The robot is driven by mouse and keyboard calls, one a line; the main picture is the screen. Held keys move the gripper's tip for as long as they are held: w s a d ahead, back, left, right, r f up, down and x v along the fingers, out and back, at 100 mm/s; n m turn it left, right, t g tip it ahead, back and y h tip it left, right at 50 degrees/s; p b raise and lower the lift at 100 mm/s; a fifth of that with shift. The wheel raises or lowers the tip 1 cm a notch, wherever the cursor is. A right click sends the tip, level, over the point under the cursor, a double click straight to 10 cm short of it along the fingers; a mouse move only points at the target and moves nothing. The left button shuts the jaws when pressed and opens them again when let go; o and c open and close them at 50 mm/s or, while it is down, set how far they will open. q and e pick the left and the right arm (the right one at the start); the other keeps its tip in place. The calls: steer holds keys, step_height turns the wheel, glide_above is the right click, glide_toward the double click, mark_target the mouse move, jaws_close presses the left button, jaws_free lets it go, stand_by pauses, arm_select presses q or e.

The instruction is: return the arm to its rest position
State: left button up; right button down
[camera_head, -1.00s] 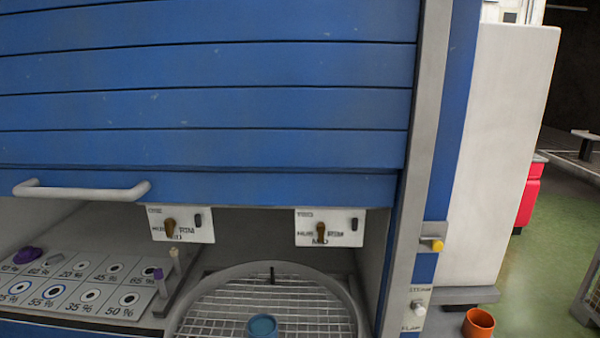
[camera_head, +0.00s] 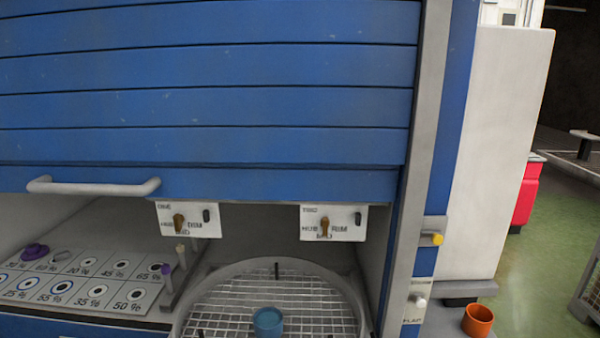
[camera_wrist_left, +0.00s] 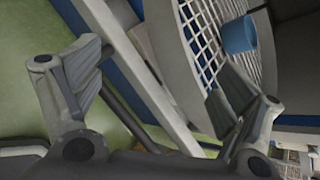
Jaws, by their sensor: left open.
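My left gripper (camera_wrist_left: 155,95) shows in the left wrist view with its two fingers wide apart and nothing between them. Beyond its right finger is the round wire-mesh turntable (camera_wrist_left: 196,45), seen tilted, with a blue cup (camera_wrist_left: 238,36) on it. In the head view the turntable (camera_head: 220,303) sits inside the blue cabinet, and the blue cup (camera_head: 267,322) stands on its mesh near the lower picture edge. Neither arm nor gripper shows in the head view. My right gripper is in no view.
A blue slatted shutter (camera_head: 210,110) with a white handle (camera_head: 95,187) hangs above the opening. Two switch panels (camera_head: 188,220) are under it. A board with percentage labels (camera_head: 85,275) lies left. An orange cup (camera_head: 478,320) stands at right, below a yellow button (camera_head: 432,238).

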arm_select(q)
steer(key=s+a+f+n+g+h, duration=0.15)
steer(key=s+n+g, duration=0.25)
steer(key=s+n, duration=0.65)
steer(key=s+a+f+n+g+h, duration=0.1)
steer(key=s+a+f+n+g, duration=0.15)
steer(key=s+n, duration=0.75)
step_height(320, 180, down, 26)
steer(key=w+r+n+g, duration=0.1)
steer(key=w+n+g, duration=0.1)
steer(key=n, duration=0.1)
steer(key=s+a+f+g, duration=0.1)
steer(key=s+a+f, duration=0.1)
steer(key=s+f, duration=1.5)
steer(key=shift+s+a+f, duration=0.15)
steer(key=shift+a, duration=0.15)
arm_select(e)
steer(key=shift+a, duration=0.35)
steer(key=shift+d, duration=0.2)
arm_select(q)
steer(key=shift+o, duration=0.6)
